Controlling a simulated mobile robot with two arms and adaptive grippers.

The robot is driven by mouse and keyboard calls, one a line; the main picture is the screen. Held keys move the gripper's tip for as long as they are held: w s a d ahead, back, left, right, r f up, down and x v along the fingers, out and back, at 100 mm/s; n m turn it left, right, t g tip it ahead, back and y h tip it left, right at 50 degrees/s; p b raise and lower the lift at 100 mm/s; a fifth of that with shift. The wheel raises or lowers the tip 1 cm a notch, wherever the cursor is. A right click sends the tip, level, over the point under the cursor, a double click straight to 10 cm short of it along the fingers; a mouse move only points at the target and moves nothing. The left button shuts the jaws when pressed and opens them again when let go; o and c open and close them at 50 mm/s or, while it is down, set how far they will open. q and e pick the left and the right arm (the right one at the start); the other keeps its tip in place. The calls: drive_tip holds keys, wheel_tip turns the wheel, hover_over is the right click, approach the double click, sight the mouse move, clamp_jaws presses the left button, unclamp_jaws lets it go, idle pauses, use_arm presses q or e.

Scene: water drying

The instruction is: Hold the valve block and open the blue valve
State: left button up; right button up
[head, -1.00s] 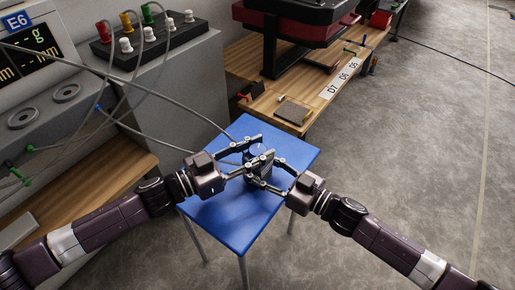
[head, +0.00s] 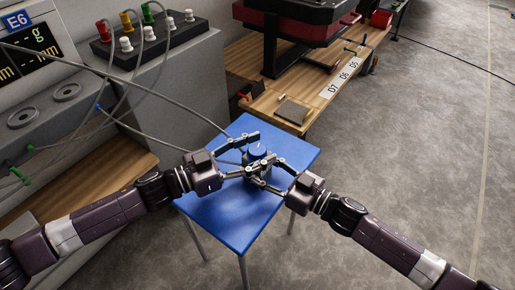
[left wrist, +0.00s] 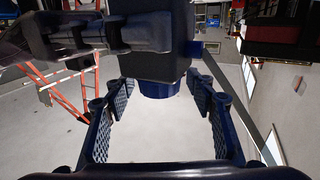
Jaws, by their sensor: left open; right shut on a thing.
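The dark valve block (head: 265,165) stands on the blue table, with the round blue valve (head: 257,149) on its top. My right gripper (head: 258,173) is shut on the block from the right, and its fingers partly hide it. My left gripper (head: 253,153) is open, with its fingers spread at the left of the blue valve. In the left wrist view the blue valve (left wrist: 160,89) sits between the two open fingers, with gaps on both sides. The dark block (left wrist: 152,50) shows above it in that view.
The blue table (head: 235,222) has bare room at the front and right. Grey cables (head: 160,73) run from the grey instrument at the left towards the table. A wooden bench (head: 262,98) with tools stands behind.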

use_arm(q)
drive_tip(key=v, duration=1.2)
use_arm(e)
drive_tip(key=o, duration=1.3)
drive_tip(key=shift+d, duration=0.1)
